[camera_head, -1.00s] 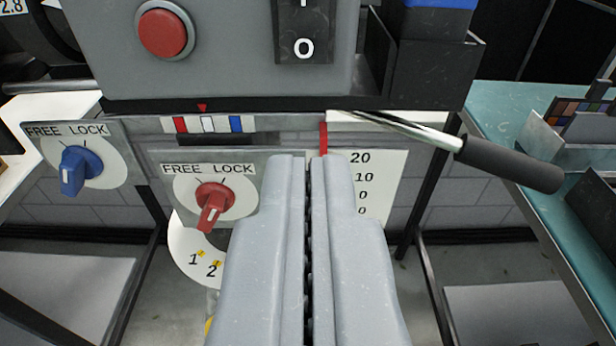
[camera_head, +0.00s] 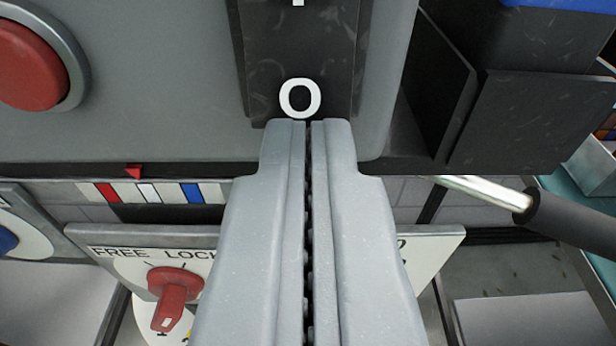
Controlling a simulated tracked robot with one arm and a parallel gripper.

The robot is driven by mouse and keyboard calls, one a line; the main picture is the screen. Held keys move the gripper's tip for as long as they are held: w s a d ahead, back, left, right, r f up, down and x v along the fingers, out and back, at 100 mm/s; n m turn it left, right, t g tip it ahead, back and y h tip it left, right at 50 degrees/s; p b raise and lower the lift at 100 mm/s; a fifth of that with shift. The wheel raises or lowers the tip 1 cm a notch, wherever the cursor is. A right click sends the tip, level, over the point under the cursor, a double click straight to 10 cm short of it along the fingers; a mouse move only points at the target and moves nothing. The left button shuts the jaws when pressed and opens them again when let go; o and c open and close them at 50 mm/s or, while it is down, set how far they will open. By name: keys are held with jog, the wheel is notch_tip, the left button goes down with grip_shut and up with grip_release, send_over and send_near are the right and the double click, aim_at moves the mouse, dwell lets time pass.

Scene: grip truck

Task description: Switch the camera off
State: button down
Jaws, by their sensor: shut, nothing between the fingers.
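The camera is a grey body (camera_head: 160,110) filling the top of the view. On it is a black rocker switch (camera_head: 298,45) with a white "O" (camera_head: 299,98) at its lower end and part of another white mark at the top edge. My gripper (camera_head: 308,125) is shut and empty. Its fingertips overlap the bottom edge of the switch in the picture, just below the "O". I cannot tell whether they touch it.
A round red button (camera_head: 25,60) is at the upper left. A red FREE/LOCK knob (camera_head: 172,295) is at the lower left. A black-gripped handle (camera_head: 575,225) sticks out at the right. A black box (camera_head: 535,120) is at the upper right.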

jog(key=shift+w, duration=0.1)
dwell(0.3)
jog(key=shift+w+t+b, duration=0.25)
jog(key=shift+t+b, duration=0.05)
jog(key=shift+f, duration=0.1)
jog(key=s+f, duration=0.2)
jog(key=s, duration=1.2)
jog(key=shift+w, duration=0.1)
